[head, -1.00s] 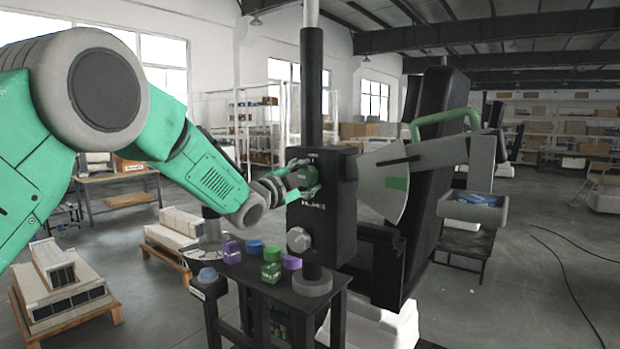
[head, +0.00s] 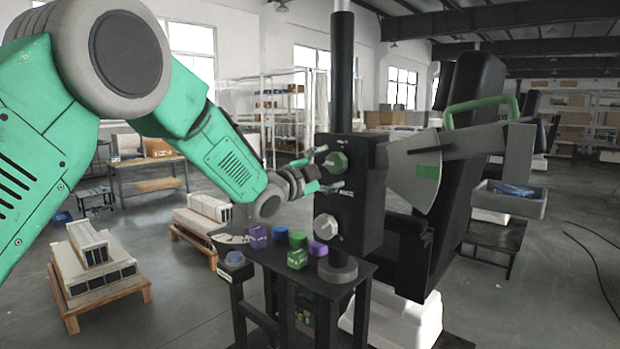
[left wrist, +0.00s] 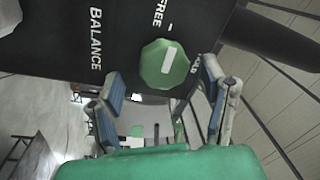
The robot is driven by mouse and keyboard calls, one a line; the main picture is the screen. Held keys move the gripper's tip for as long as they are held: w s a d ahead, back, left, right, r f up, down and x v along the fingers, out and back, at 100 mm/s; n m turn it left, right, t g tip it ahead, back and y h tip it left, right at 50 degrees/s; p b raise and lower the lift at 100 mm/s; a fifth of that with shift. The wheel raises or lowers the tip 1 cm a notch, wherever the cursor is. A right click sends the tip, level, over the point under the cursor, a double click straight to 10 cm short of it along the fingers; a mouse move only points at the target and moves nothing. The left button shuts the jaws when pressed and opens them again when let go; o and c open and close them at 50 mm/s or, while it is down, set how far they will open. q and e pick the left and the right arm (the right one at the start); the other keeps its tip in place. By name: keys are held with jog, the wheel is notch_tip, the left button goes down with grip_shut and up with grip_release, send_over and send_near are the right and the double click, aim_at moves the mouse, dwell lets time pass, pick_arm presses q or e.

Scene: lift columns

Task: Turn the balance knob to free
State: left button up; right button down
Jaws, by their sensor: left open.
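The green balance knob (head: 335,163) sits on the face of a black box (head: 362,200) on the column. In the left wrist view the knob (left wrist: 163,64) is eight-sided, and its white line points roughly toward a tick beside the word FREE. The word BALANCE is on the box to the left. My left gripper (head: 328,169) is in front of the knob. In the left wrist view its blue-padded fingers (left wrist: 161,78) are spread, with the knob beyond and between their tips, apparently untouched. My right gripper is not in view.
A pale grey knob (head: 326,228) is lower on the box. A black stand (head: 345,283) below carries several purple, blue and green blocks. A grey fan-shaped plate (head: 415,172) and a black padded seat (head: 470,120) are to the right.

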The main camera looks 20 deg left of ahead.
pick_arm(q)
jog(key=v, duration=0.9)
jog(key=shift+s+a+f, duration=0.2)
jog(key=shift+a, duration=0.1)
jog(key=s+f+n+g+y, duration=0.1)
jog(key=s+f+n+g, duration=0.2)
jog(key=f, duration=0.8)
jog(key=s+f+n+g+y, duration=0.25)
jog(key=s+f, duration=0.35)
jog(key=f, duration=0.6)
jog(key=s+f+n+g+y, duration=0.1)
jog(key=s+f+n+g, duration=0.2)
jog(key=f, duration=0.8)
jog(key=s+f+n+g, duration=0.2)
jog(key=s+f, duration=0.3)
jog(key=s, duration=0.6)
jog(key=s+f+n+g+y, duration=0.1)
jog(key=s+f+n+g, duration=0.2)
jog(key=s+f, duration=0.3)
jog(key=s+f+n+g+y, duration=0.1)
jog(key=s+f, duration=0.5)
jog(key=s, duration=1.1)
jog(key=a+n+g+b, duration=0.1)
jog(key=g, duration=0.1)
jog(key=shift+g, duration=0.35)
